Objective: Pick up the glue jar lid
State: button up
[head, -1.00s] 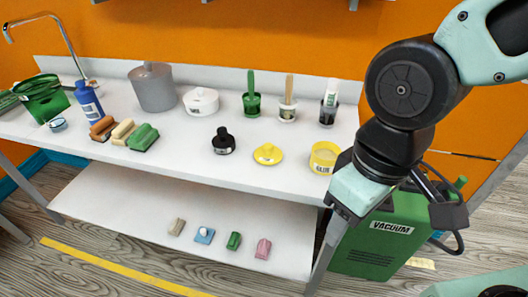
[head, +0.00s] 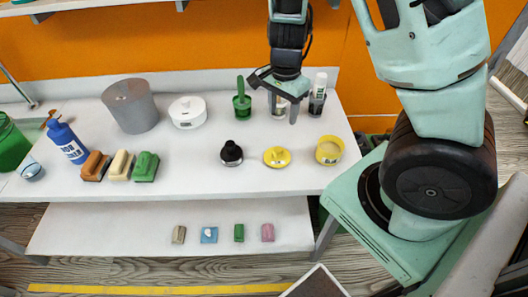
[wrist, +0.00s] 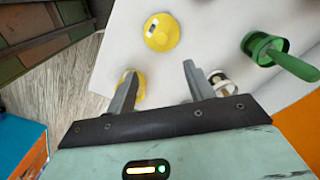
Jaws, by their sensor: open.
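The glue jar lid (head: 277,157) is a round yellow disc with a raised knob, lying on the white tabletop near its front edge. The open yellow glue jar (head: 330,150) stands to its right. My gripper (head: 272,98) is open and empty, above the back part of the table, farther back than the lid. In the wrist view the lid (wrist: 161,32) shows beyond the fingertips, apart from my gripper (wrist: 160,70). The jar (wrist: 140,88) is partly hidden there behind the left finger.
A black pot (head: 231,154) stands just left of the lid. A green brush cup (head: 242,106) and a dark-and-white bottle (head: 317,95) stand near my gripper. Brushes (head: 120,166), a grey bin (head: 131,106) and a white dish (head: 187,112) are farther left.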

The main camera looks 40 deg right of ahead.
jog(key=b, duration=0.3)
send_over(278, 149)
jog(key=f, duration=1)
jog(key=shift+s+d+f, duration=0.2)
jog(key=shift+s+f, duration=0.05)
jog(key=shift+f, duration=0.1)
jog(key=shift+w+a+f+b, duration=0.15)
jog(key=shift+f+b, duration=0.15)
jog(key=shift+f, duration=1.05)
jog(key=shift+w+a+f+b, duration=0.1)
jog(key=shift+f+b, duration=0.2)
jog(key=shift+f, duration=1.05)
jog(key=shift+r, duration=0.1)
jog(key=c, duration=1)
